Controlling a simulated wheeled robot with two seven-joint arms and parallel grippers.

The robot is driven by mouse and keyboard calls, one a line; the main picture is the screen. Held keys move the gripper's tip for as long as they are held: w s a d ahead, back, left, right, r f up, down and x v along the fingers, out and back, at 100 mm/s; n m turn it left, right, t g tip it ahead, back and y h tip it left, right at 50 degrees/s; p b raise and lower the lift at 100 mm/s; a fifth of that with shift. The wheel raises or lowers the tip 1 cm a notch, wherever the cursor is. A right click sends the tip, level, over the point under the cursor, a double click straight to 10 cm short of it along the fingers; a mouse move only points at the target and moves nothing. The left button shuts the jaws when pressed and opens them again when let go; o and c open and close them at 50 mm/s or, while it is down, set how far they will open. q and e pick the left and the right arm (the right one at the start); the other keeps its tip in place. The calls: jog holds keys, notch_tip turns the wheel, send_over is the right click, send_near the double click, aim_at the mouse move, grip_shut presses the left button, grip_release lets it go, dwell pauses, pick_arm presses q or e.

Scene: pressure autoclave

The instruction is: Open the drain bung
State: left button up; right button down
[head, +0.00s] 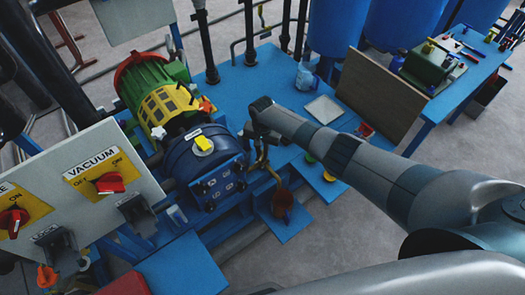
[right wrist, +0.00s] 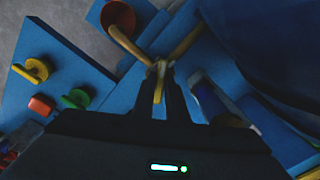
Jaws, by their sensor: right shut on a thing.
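My right gripper (head: 256,137) reaches in from the right, beside the blue round vessel (head: 183,165). In the right wrist view its two fingers (right wrist: 161,80) are closed on a small brass-yellow piece (right wrist: 158,90), which I take to be the drain bung. Brass pipes (right wrist: 130,45) meet at the fingertips; in the head view a brass pipe (head: 265,175) runs down beside the vessel. A reddish-brown cup (head: 282,199) stands below; it also shows in the right wrist view (right wrist: 118,14). The bung is hidden by the gripper in the head view. My left gripper is not in view.
A green and yellow motor (head: 150,85) stands behind the vessel. A vacuum switch panel (head: 105,178) is at the left. A pale tray (head: 324,109) and a brown board (head: 380,92) are on the blue bench behind my arm. Small coloured valve handles (right wrist: 75,98) lie left in the right wrist view.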

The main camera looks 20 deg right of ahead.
jog(key=n, duration=0.3)
jog(key=shift+n, duration=0.3)
jog(key=n, duration=0.3)
jog(key=shift+n, duration=0.3)
jog(key=n, duration=0.6)
jog(key=n+b, duration=0.1)
jog(key=n, duration=0.5)
jog(key=shift+n, duration=0.4)
jog(key=n+b, duration=0.1)
jog(key=n, duration=0.5)
jog(key=shift+w+b, duration=0.1)
jog(key=shift+b, duration=0.25)
jog(key=c, duration=1.8)
grip_release()
jog(key=shift+o, duration=0.2)
